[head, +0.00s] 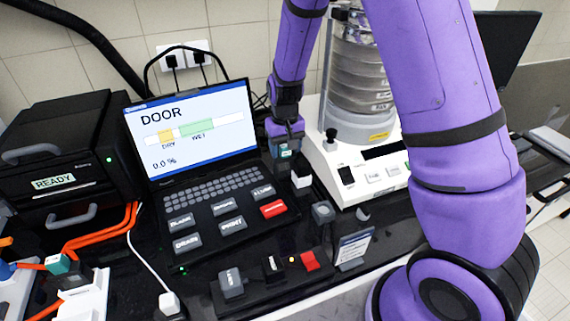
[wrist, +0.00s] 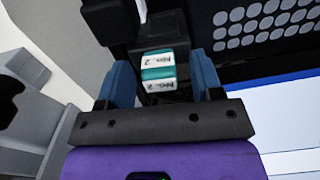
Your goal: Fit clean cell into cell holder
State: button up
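My gripper (head: 286,148) is at the right edge of the laptop, pointing down. In the wrist view its two blue fingers (wrist: 160,75) are apart, with visible gaps on either side of a small teal-and-white cell (wrist: 158,76) labelled "No. 2". The cell sits between the fingers, in or against a dark block (wrist: 160,30) that may be the cell holder; its seating is hidden. The cell also shows as a teal patch under the gripper in the head view (head: 285,153). Another teal-topped piece (head: 57,263) is at the far left. I cannot tell which is clean.
The laptop (head: 200,130) shows "DOOR" and 0.0 %. A sieve shaker (head: 345,170) stands right of my gripper, close by. A white cube (head: 301,178) and a grey knob (head: 322,212) are in front. Orange cables (head: 100,233) and a black oven marked READY (head: 60,150) are left.

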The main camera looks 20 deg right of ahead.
grip_shut()
